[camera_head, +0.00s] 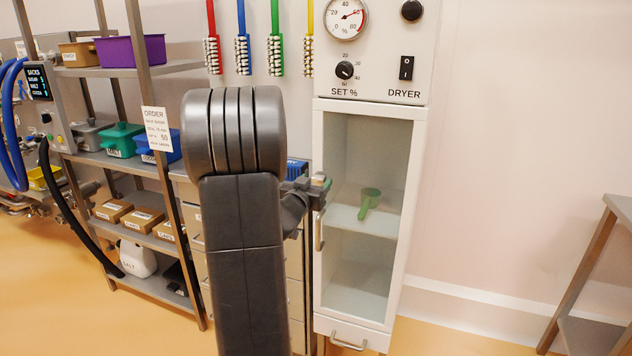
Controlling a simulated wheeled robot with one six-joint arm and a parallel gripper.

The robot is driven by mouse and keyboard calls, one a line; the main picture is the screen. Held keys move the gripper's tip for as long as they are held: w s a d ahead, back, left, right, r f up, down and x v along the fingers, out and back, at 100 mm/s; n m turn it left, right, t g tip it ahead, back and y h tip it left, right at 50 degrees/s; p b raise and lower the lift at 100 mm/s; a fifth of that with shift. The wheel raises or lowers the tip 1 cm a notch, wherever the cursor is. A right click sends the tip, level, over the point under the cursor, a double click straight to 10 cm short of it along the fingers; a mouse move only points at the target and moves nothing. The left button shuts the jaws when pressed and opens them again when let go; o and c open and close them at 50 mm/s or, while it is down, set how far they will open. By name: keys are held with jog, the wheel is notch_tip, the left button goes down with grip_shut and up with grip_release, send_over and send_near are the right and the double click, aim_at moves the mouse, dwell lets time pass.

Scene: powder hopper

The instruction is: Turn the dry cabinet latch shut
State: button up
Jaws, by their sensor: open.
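The dry cabinet (409,200) is a tall white unit with a glass door, and the door looks closed. A vertical grey handle (319,231) is on the door's left edge. A green scoop (369,203) stands on the shelf behind the glass. My gripper (322,186) is at the door's left edge, above the handle, and is partly hidden behind my own arm. It looks open, with nothing clearly held. The latch is not clearly visible; a small greenish part shows at the fingertips, and I cannot tell whether they touch it.
Above the door is a panel with a gauge (346,18), a SET % knob (344,70) and a dryer switch (406,68). A rack (104,72) with bins and boxes stands left, drawers (295,270) beside the cabinet. A metal table (622,207) is at right; floor between is clear.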

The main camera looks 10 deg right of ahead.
jog(key=shift+w+d, duration=0.4)
jog(key=shift+w, duration=0.2)
jog(key=c, duration=1)
